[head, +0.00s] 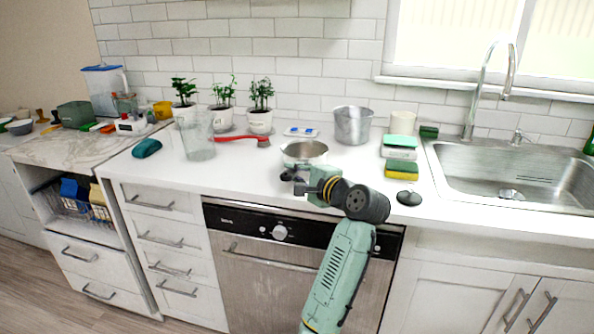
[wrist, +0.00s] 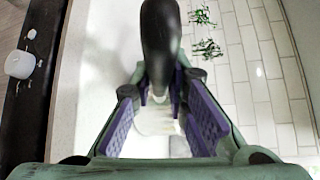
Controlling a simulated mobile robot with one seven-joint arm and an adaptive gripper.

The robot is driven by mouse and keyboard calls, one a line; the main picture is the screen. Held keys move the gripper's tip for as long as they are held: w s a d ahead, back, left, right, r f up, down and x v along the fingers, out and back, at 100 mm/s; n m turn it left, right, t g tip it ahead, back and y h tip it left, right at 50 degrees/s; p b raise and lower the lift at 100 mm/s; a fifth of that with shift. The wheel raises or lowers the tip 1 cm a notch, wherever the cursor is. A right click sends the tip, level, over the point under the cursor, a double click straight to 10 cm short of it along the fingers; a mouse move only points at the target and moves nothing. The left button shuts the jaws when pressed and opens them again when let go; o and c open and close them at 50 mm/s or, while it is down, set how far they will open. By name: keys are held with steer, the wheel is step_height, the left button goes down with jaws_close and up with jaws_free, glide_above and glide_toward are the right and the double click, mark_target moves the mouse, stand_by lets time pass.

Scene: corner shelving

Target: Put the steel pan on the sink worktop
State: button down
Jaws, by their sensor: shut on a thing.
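The steel pan (head: 304,152) is a shallow round metal pan at the middle of the white sink worktop (head: 245,178), in the head view. My gripper (head: 291,177) is at its near side, over the worktop's front part. In the wrist view my gripper (wrist: 158,105) has its purple-padded fingers on either side of a dark handle (wrist: 160,45), which I take to be the pan's. The gripper is shut on it. The gripper hides part of the pan's near side. I cannot tell whether the pan's base touches the worktop.
A metal pot (head: 352,126) stands behind to the right, near sponges (head: 401,168) and a black round lid (head: 409,198). The sink (head: 515,175) is at the right.

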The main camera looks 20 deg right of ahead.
steer(key=shift+r, duration=0.1)
steer(key=c, duration=1.6)
jaws_free()
steer(key=shift+s, duration=0.1)
steer(key=b+v, duration=0.3)
steer(key=v, duration=0.9)
